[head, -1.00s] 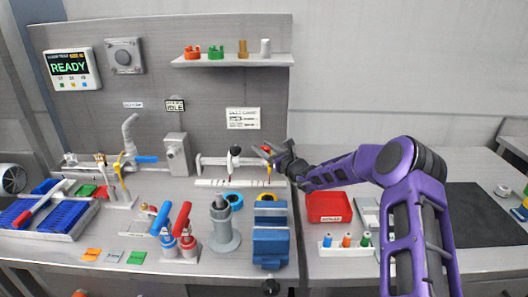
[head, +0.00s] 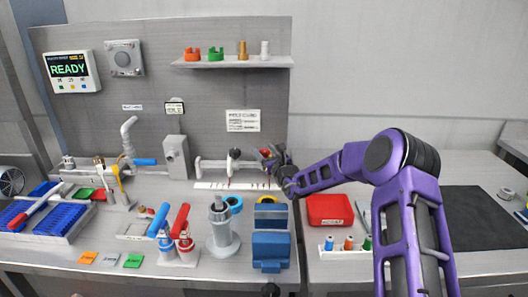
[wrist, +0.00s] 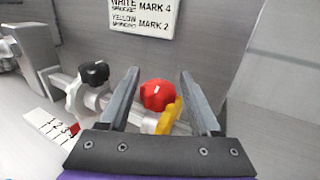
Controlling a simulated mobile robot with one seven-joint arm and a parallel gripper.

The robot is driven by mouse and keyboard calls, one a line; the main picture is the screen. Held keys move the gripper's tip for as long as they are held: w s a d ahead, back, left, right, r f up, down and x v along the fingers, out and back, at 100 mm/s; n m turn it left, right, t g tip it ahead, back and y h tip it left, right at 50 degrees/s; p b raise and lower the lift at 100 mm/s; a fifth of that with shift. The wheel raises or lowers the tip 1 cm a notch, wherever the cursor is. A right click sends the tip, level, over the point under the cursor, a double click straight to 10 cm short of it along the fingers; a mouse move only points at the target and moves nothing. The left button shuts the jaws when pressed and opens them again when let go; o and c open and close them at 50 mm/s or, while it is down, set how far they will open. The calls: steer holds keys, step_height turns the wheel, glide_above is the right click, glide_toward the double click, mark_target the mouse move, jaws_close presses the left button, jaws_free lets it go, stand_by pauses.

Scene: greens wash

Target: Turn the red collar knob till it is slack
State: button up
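The red collar knob (wrist: 157,95) shows in the wrist view between my gripper's two fingers, with a short white mark on its top. It also shows small in the head view (head: 265,153), partly hidden by my gripper. My gripper (wrist: 158,74) is open, with one finger on each side of the knob and gaps visible between. A yellow piece (wrist: 170,117) lies just below and right of the knob. In the head view my gripper (head: 274,162) is at the right end of the white rail (head: 212,164).
A black knob (wrist: 94,73) on a white collar (wrist: 88,97) stands left of my left finger. A numbered scale strip (wrist: 50,127) runs below the rail. A sign (wrist: 145,14) hangs on the wall behind.

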steer(key=shift+o, duration=0.8)
steer(key=shift+s+f, duration=0.1)
steer(key=v, duration=1.7)
steer(key=shift+s+d, duration=0.1)
